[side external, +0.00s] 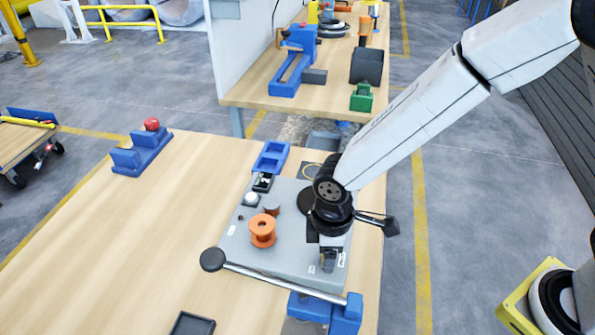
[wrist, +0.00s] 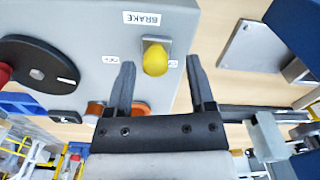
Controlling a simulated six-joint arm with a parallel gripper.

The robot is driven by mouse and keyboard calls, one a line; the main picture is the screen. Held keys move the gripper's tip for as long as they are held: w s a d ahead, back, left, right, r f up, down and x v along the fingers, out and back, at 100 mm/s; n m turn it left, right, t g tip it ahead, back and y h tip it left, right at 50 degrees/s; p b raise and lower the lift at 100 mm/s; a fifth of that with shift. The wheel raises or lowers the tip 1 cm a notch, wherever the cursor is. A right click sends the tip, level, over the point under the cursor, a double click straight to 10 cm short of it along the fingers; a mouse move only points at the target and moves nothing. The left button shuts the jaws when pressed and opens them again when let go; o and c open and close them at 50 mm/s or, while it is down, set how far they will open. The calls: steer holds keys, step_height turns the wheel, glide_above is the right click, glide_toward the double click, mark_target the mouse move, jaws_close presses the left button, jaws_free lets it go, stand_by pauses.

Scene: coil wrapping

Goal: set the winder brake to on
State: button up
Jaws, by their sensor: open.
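The winder is a grey box (side external: 285,258) on the wooden bench. In the wrist view its BRAKE label (wrist: 142,18) appears upside down above a yellow brake knob (wrist: 155,59) on a small grey plate. Small labels flank the knob, too small to read surely; I cannot tell its setting. My gripper (wrist: 160,64) is open, one finger on each side of the knob, with visible gaps and nothing held. In the side view my gripper (side external: 328,262) points down at the box's front right, hiding the knob.
An orange spool (side external: 262,231) stands on the box, left of my gripper. A metal crank bar with a black ball (side external: 212,260) runs along the front edge towards a blue clamp (side external: 345,314). A blue tray (side external: 271,157) lies behind. The bench's left side is mostly clear.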

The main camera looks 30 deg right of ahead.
steer(key=shift+r, duration=3.35)
steer(key=s+d+m+t, duration=0.2)
steer(key=d+m, duration=0.9)
steer(key=d, duration=1.1)
steer(key=shift+s+f+m+t, duration=0.25)
steer(key=shift+s+m+t, duration=0.05)
steer(key=shift+s, duration=0.75)
